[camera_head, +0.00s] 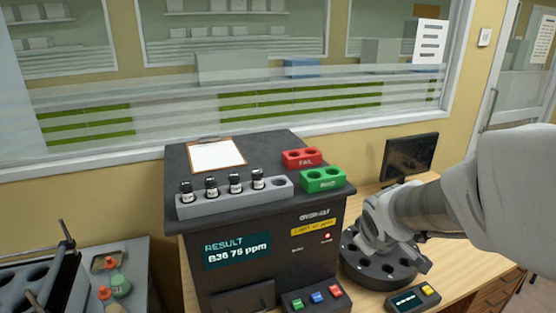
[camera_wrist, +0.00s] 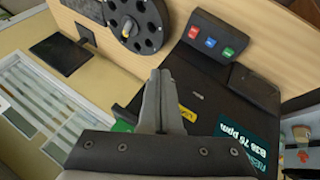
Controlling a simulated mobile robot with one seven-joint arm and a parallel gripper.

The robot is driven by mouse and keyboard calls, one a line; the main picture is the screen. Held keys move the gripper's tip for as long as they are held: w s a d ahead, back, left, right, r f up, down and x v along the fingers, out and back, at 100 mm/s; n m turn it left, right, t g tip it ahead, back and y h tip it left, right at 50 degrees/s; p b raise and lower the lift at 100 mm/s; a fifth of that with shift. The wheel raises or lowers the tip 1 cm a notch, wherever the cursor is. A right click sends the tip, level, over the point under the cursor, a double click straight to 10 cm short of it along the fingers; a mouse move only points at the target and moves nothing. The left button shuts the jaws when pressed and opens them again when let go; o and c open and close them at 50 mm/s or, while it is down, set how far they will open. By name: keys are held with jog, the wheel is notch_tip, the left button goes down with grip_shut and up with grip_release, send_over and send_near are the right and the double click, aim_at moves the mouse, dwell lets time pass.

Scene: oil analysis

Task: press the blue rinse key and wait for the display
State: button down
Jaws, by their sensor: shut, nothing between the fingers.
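The blue rinse key (camera_head: 318,297) sits between a green key (camera_head: 297,304) and a red key (camera_head: 335,290) on the sloped panel at the foot of the black analyzer (camera_head: 270,230). In the wrist view the blue key (camera_wrist: 209,42) lies up and right of my fingertips, clear of them. The display (camera_head: 237,250) reads "RESULT" and what looks like "B36 76 ppm"; it also shows upside down in the wrist view (camera_wrist: 245,140). My gripper (camera_wrist: 160,75) is shut and empty, apart from the keys. In the head view it is beside the analyzer's right side, its fingertips not clear.
A dark round carousel (camera_head: 352,262) stands right of the analyzer, close to my gripper. A small keypad (camera_head: 412,299) is in front of it. A vial rack (camera_head: 235,197), a red FAIL block (camera_head: 302,158), a green block (camera_head: 323,179) and a clipboard (camera_head: 217,156) are on top of the analyzer.

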jog(key=w+a+f+n+y, duration=0.1)
jog(key=w+f+n+y, duration=0.1)
jog(key=w+f+n, duration=0.45)
jog(key=n+t+y, duration=0.1)
jog(key=n+y, duration=0.1)
jog(key=y, duration=0.3)
send_over(321, 299)
notch_tip(321, 299, down, 10)
jog(key=shift+p, duration=0.45)
jog(key=shift+f, duration=0.15)
notch_tip(321, 299, down, 9)
jog(key=b, duration=0.8)
dwell(0.7)
jog(key=shift+f+b, duration=0.25)
jog(key=shift+b, duration=0.15)
